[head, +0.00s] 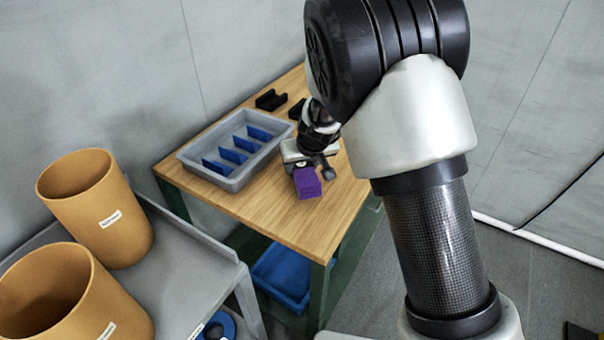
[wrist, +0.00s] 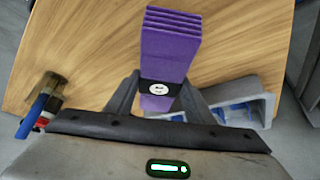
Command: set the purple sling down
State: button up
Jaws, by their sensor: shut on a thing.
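The purple sling (head: 307,184) is a folded, layered bundle with a black band and a round white face label. My gripper (head: 304,165) is shut on it, over the front right part of the wooden table (head: 262,212). In the wrist view the sling (wrist: 171,50) sticks out past my gripper (wrist: 158,95), whose fingers flank it near the banded end. The table's wood shows beyond it. I cannot tell whether the sling touches the tabletop or hangs just above it.
A grey tray (head: 234,184) with blue dividers stands left of the sling. Black holders (head: 271,100) lie at the table's back. Bare wood lies in front of the tray. A blue bin (head: 281,276) sits under the table. Tan tubs (head: 96,208) stand on a grey cart at left.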

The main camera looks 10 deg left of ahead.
jog(key=shift+f, duration=1.4)
jog(key=shift+b, duration=0.3)
jog(key=shift+f, duration=0.15)
jog(key=o, duration=1.3)
jog(key=shift+o, duration=0.2)
